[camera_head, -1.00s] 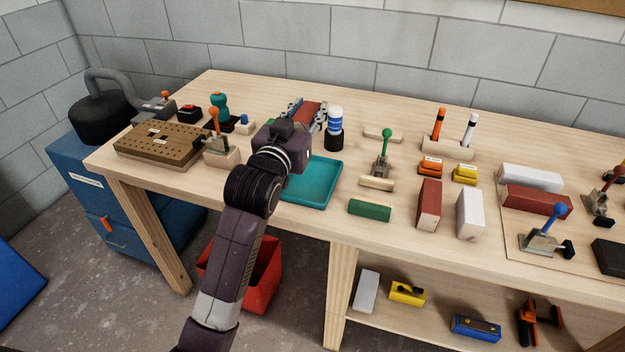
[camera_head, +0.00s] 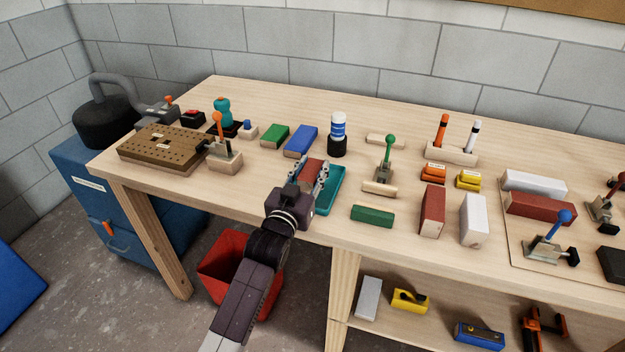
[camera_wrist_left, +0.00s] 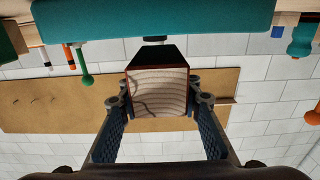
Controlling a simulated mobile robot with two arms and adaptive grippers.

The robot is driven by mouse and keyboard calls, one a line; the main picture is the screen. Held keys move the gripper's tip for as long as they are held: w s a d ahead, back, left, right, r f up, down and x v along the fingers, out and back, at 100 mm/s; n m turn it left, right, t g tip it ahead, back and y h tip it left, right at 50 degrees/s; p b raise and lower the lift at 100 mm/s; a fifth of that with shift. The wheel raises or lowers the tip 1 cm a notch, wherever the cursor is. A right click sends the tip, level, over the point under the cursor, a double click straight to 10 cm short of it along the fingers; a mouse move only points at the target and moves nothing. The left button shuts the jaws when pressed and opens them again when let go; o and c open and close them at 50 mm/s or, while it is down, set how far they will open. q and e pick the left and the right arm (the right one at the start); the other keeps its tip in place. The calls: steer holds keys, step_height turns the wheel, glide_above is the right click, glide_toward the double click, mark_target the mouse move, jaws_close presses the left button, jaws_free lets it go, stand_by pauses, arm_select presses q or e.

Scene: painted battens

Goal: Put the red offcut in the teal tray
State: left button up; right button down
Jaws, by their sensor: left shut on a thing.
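My left gripper (camera_head: 309,173) is shut on the red offcut (camera_head: 312,169), a short block with a red painted face. In the left wrist view its pale end grain (camera_wrist_left: 158,92) faces the camera between the two fingers. The teal tray (camera_head: 332,196) lies on the bench, and the offcut and gripper cover its left part in the head view. In the left wrist view the tray (camera_wrist_left: 150,18) spans the top, close to the offcut; I cannot tell the exact gap. My right gripper is not in view.
A red bin (camera_head: 222,262) is on the floor below.

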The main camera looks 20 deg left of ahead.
arm_select(q)
steer(key=shift+f, duration=1.85)
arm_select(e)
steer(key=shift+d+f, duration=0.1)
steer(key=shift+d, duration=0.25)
arm_select(q)
steer(key=shift+f, duration=0.1)
steer(key=o, duration=1.2)
steer(key=shift+c, duration=0.2)
steer(key=s, duration=1.2)
steer(key=shift+a+b, duration=0.2)
steer(key=shift+b, duration=0.25)
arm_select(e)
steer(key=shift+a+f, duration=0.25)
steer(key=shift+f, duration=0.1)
